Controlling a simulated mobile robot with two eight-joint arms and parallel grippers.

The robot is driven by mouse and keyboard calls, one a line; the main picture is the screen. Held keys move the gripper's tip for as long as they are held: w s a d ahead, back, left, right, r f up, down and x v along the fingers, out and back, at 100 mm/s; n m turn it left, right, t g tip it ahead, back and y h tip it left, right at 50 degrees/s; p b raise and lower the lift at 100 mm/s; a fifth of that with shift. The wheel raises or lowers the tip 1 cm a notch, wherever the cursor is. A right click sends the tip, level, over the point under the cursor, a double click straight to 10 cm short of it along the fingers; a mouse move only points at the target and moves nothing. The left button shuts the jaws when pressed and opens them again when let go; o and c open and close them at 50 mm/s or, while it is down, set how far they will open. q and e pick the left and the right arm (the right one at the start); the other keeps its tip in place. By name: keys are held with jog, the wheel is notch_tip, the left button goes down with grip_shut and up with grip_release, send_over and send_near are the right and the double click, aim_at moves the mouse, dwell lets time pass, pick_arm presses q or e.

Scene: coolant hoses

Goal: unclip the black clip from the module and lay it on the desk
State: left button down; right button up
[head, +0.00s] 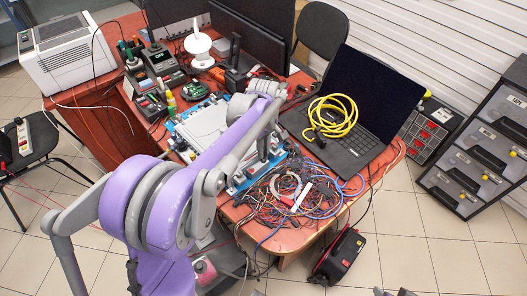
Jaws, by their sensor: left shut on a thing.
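The module (203,122) is a pale grey box in a blue frame on the red-brown desk (228,213). My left arm comes in from the lower left and reaches across the module, covering much of it. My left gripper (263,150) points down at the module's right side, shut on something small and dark. I take this to be the black clip, but it is too small and covered to make out clearly. I cannot tell whether it still touches the module. Grey parts at the bottom edge may be my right gripper (394,292), mostly cut off.
A tangle of wires (295,195) covers the desk's front right. A laptop (350,120) with a coiled yellow cable (333,117) stands right of the module. Tools and a green board (195,91) crowd the left and back. Little bare desk shows, mainly along the front edge.

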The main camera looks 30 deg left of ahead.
pick_arm(q)
notch_tip(320, 180, up, 9)
jog(key=shift+p, duration=0.5)
jog(key=shift+r+p, duration=0.3)
jog(key=shift+r, duration=0.25)
notch_tip(320, 180, up, 2)
jog(key=shift+r+p, duration=0.1)
jog(key=shift+p, duration=0.75)
